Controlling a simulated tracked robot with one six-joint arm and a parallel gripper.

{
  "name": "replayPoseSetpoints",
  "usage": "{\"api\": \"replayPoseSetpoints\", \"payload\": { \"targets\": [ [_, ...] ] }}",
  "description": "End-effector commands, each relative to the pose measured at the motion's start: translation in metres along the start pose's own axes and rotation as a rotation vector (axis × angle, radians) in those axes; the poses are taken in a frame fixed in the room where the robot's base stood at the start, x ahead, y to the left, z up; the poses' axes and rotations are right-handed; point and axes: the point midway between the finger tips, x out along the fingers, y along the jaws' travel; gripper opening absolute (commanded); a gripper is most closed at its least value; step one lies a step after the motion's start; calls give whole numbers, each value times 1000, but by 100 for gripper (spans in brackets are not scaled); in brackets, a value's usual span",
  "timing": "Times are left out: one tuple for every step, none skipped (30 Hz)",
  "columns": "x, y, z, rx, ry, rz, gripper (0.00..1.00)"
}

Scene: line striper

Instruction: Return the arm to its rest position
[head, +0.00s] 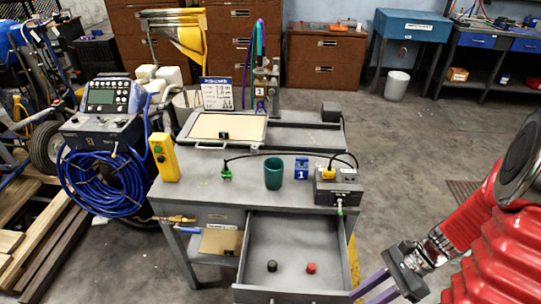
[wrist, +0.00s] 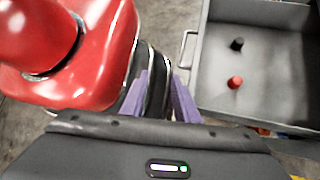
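My red arm (head: 470,225) is at the right of the head view, extended low beside the grey workbench (head: 262,196). My gripper (head: 366,291) has purple fingers that stand apart with nothing between them. The gripper also shows in the wrist view (wrist: 160,78), again with a gap between its fingers. It is just right of the open drawer (head: 290,240) in the head view. Inside the drawer lie a black knob (head: 272,266) and a red knob (head: 311,268), both apart from the gripper. The drawer's handle (wrist: 186,50) shows near the fingers in the wrist view.
On the bench stand a green cup (head: 273,174), a grey box with a cable (head: 338,188), a yellow remote (head: 164,157) and a tray (head: 228,128). A blue hose coil (head: 100,185) hangs at left. Concrete floor (head: 420,150) is clear right of the bench.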

Motion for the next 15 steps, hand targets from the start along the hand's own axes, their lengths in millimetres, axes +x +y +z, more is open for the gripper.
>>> {"api": "replayPoseSetpoints", "payload": {
  "targets": [
    [-5, -1, 6, -50, 39, -1, 28],
    [-8, -1, 9, -79, 60, -1, 28],
    [-11, -2, 13, -115, 87, -1, 28],
    [-13, -2, 16, -144, 107, 0, 28],
    [-16, -2, 19, -172, 127, 0, 28],
    [-19, -2, 23, -210, 155, 1, 28],
    [-21, -2, 26, -238, 175, 1, 28],
    [-24, -2, 29, -266, 195, 1, 28],
    [-27, -3, 33, -304, 222, 3, 28],
    [-29, -3, 36, -333, 241, 3, 28],
    [-31, -3, 40, -361, 261, 4, 28],
    [-35, -3, 44, -399, 288, 4, 28],
    [-37, -3, 47, -429, 308, 5, 28],
    [-39, -4, 51, -456, 327, 5, 28],
    [-42, -3, 55, -494, 353, 6, 28]
  ]
}}
